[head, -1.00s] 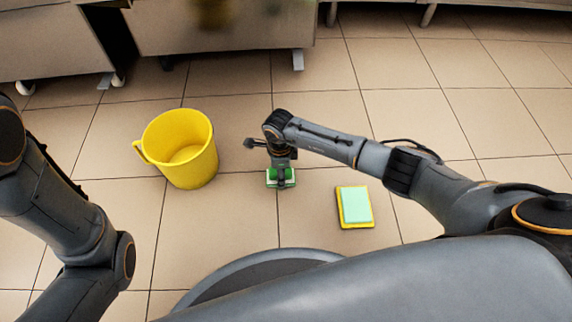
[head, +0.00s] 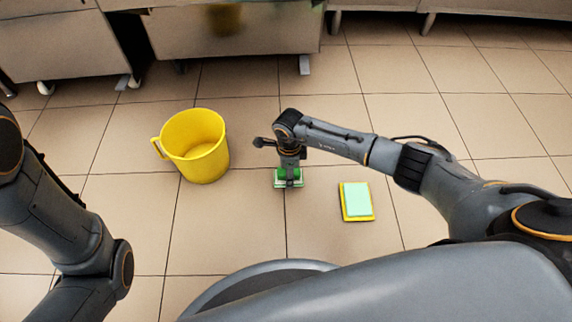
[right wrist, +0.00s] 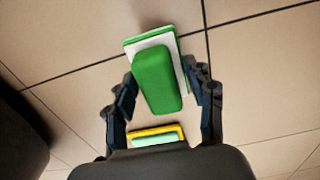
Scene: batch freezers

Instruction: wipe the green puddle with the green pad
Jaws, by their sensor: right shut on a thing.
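The green pad (head: 281,184) is low at the floor in the head view, right of a yellow bucket. In the right wrist view it shows as a green block (right wrist: 158,82) on a white layer with a thin green edge. My right gripper (head: 289,173) is shut on the green block, with one finger on each side in the right wrist view (right wrist: 162,88). I cannot tell whether the pad's underside touches the floor. No green puddle shows on the visible floor; any liquid under the pad is hidden. My left gripper is out of view.
The yellow bucket (head: 192,146) stands empty on the tiles. A yellow-edged, mint-topped pad (head: 357,200) lies right of my right gripper, also showing in the right wrist view (right wrist: 157,137). Steel units (head: 225,45) line the back. The tiled floor (head: 480,125) at right is clear.

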